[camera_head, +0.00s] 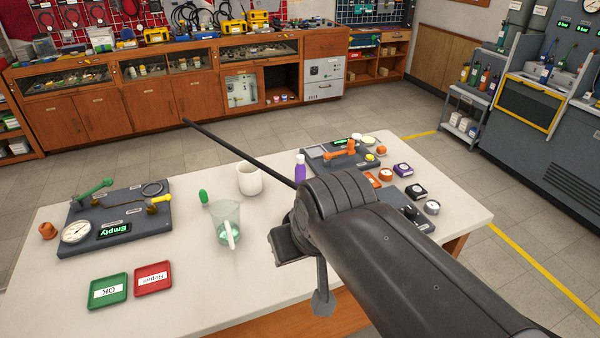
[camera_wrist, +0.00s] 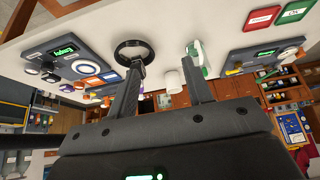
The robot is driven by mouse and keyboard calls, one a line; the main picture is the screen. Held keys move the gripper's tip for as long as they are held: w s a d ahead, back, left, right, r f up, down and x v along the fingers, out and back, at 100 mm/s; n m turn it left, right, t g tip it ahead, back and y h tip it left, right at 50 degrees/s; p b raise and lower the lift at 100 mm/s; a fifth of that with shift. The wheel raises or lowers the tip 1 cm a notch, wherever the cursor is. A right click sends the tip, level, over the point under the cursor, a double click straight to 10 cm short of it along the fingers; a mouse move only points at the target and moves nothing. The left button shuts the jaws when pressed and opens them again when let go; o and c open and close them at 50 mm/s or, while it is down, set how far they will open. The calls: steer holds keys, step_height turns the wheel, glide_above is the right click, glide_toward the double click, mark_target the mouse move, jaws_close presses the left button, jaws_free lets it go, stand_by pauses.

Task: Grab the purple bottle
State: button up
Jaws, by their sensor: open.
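The purple bottle (camera_head: 300,173), with a white cap, stands upright on the white table (camera_head: 190,285), just behind my arm. My arm hides its lower part in the head view. In the wrist view, a small purple patch (camera_wrist: 141,97) beside the left finger looks like the bottle, mostly hidden. My gripper (camera_wrist: 164,62) is open, its two fingers apart with nothing held between them. In the head view my gripper (camera_head: 304,275) is over the table, on the near side of the bottle and apart from it.
A white mug (camera_head: 249,179) and a clear jug (camera_head: 228,222) stand left of the bottle. A dark board (camera_head: 335,155) and several small parts lie to its right. Green (camera_head: 108,291) and red (camera_head: 153,278) trays lie at front left.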

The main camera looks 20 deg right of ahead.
steer(key=shift+w, duration=0.1)
stand_by(0.3)
steer(key=w+d+r+m, duration=0.1)
steer(key=w+r, duration=0.1)
steer(key=w, duration=0.3)
steer(key=w+d+r+m, duration=0.1)
steer(key=w+d+r, duration=0.1)
steer(key=w, duration=0.3)
steer(key=m+g+h, duration=0.2)
steer(key=m, duration=0.2)
glide_above(301, 156)
steer(key=s+a, duration=0.2)
steer(key=s, duration=0.1)
step_height(301, 156, down, 9)
steer(key=x, duration=1)
steer(key=shift+w+d, duration=0.1)
steer(key=shift+d, duration=0.05)
jaws_close()
